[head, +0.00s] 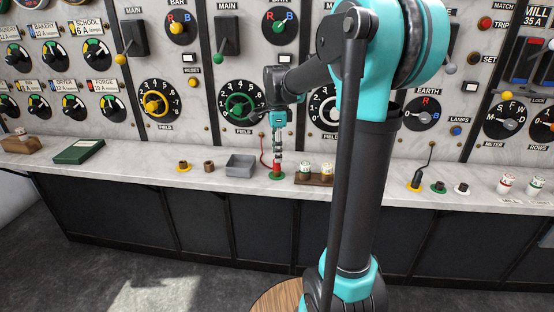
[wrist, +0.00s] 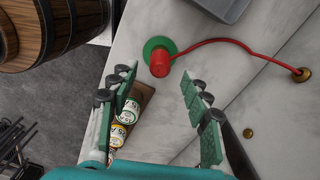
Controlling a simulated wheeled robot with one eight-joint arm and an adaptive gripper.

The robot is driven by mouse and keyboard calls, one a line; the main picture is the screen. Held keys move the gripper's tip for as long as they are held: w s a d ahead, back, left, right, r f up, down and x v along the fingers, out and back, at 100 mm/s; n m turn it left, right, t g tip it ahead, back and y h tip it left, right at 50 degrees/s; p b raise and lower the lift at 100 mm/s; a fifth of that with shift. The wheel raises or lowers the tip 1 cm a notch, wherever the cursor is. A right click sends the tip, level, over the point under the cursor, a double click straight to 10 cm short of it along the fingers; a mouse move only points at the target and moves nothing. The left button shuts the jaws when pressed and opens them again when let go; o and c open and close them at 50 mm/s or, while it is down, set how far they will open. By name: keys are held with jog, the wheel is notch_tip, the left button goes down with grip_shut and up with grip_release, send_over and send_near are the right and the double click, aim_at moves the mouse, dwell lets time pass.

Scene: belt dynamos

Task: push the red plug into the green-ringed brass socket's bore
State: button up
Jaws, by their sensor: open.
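The red plug (head: 277,168) stands upright over a green ring (head: 270,176) on the marble ledge, below my gripper (head: 278,155). In the wrist view the red plug (wrist: 159,66) overlaps the green ring (wrist: 150,47), and a red cord runs from it to a brass fitting (wrist: 302,74). The plug hides the bore and any brass inside the ring, so I cannot tell how deep it sits. In the wrist view my gripper (wrist: 160,78) is open, its fingers spread on either side of the plug with gaps visible.
A grey tray (head: 240,165) lies left of the plug. Other ringed sockets, a yellow one (head: 183,166) and a green one (head: 438,187), are farther along the ledge. The panel with handwheels rises behind.

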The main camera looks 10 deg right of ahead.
notch_tip(320, 180, up, 8)
dwell(0.7)
jog(key=s+f+n, duration=0.3)
jog(key=f, duration=0.1)
jog(key=s+d+f+n+t, duration=0.1)
jog(key=s+f+n, duration=0.1)
jog(key=s+f, duration=0.1)
jog(key=s+d+f+n+t, duration=0.1)
jog(key=s+f+n, duration=0.2)
jog(key=f, duration=0.1)
jog(key=shift+d+f+n, duration=0.15)
jog(key=shift+f+n, duration=0.15)
jog(key=shift+f, duration=0.05)
jog(key=s+d+f+n+t, duration=0.1)
jog(key=s+f+n+t, duration=0.1)
jog(key=s+f+n, duration=0.8)
jog(key=s+f, duration=0.2)
jog(key=s, duration=0.1)
jog(key=shift+d, duration=0.35)
jog(key=shift+o, duration=0.3)
